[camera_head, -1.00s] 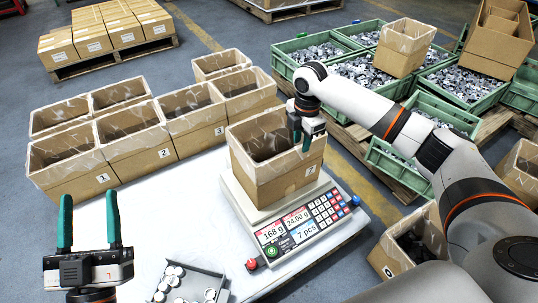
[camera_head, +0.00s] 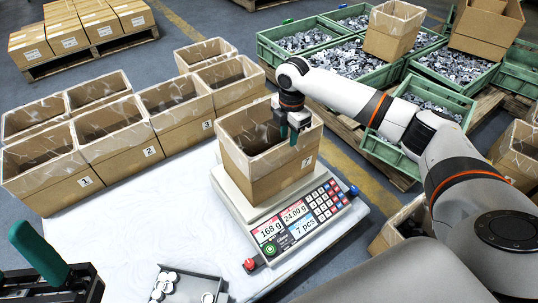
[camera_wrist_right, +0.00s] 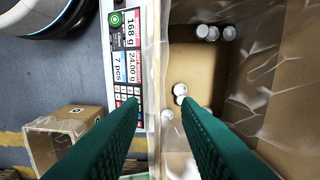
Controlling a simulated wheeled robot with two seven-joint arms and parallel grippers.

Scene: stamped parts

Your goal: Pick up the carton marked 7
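The carton marked 7 (camera_head: 262,180) stands open and upright on the scale. It also shows in the right wrist view (camera_wrist_right: 205,60), with several small round pale parts inside. My right gripper (camera_head: 291,128) is at the carton's near-right rim, fingers pointing down. In the right wrist view its two green fingers (camera_wrist_right: 158,108) are apart, with the carton wall between them, one finger inside and one outside. I see no clear grip on the wall. My left gripper (camera_head: 45,262) is partly cut off at the lower left, with only one green finger clear.
The scale (camera_head: 300,222) reads 168 g and 7 pcs. Open cartons, some marked 1 (camera_head: 50,185), 2 and 3, stand at left. A grey tray (camera_head: 190,280) with round parts lies in front. Green crates (camera_head: 400,160) stand at right. White tabletop (camera_head: 120,230) is bare left of the scale.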

